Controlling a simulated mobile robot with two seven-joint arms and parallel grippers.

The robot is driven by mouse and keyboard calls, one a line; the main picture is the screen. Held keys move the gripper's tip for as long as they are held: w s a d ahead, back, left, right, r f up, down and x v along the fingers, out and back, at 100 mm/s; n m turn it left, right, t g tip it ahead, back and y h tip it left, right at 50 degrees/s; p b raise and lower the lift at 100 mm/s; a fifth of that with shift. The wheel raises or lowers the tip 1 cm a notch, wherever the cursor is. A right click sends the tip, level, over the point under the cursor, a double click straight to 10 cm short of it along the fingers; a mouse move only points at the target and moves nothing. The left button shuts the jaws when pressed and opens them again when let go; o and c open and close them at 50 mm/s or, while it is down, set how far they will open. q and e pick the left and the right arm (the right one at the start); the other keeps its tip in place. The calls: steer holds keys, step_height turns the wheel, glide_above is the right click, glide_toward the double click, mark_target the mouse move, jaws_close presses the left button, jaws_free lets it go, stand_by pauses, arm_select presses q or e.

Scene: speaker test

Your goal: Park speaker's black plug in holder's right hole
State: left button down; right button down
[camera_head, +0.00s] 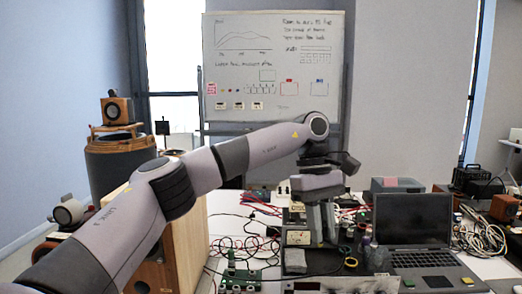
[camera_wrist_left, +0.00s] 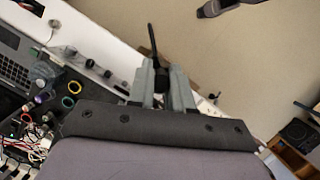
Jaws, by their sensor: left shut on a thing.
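My left gripper (camera_head: 322,226) reaches in over the cluttered table in the head view, with its fingers pointing down. In the left wrist view the gripper (camera_wrist_left: 163,88) is shut on a slim black thing, seemingly the black plug (camera_wrist_left: 154,50), which sticks out past the fingertips. The plug is hidden or too small to make out in the head view. A large wooden box (camera_head: 180,255), perhaps the speaker, stands at the left behind my arm. I cannot tell which thing is the holder, and its right hole does not show clearly. My right gripper is not in view.
A dark laptop (camera_head: 413,225) stands open right of the gripper. Red and black cables, coloured rings and small boxes crowd the table. A whiteboard (camera_head: 272,60) stands behind.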

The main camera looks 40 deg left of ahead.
arm_select(q)
steer(key=a+r+n+t+y, duration=0.2)
steer(key=a+r+n, duration=0.6)
steer(key=r+n, duration=0.3)
steer(key=a+r+n+t+y, duration=0.2)
steer(key=a+r+n, duration=0.6)
steer(key=r+n, duration=0.3)
steer(key=n, duration=0.4)
steer(key=shift+s+r+t, duration=0.25)
steer(key=shift+r+t, duration=0.05)
steer(key=shift+r, duration=0.1)
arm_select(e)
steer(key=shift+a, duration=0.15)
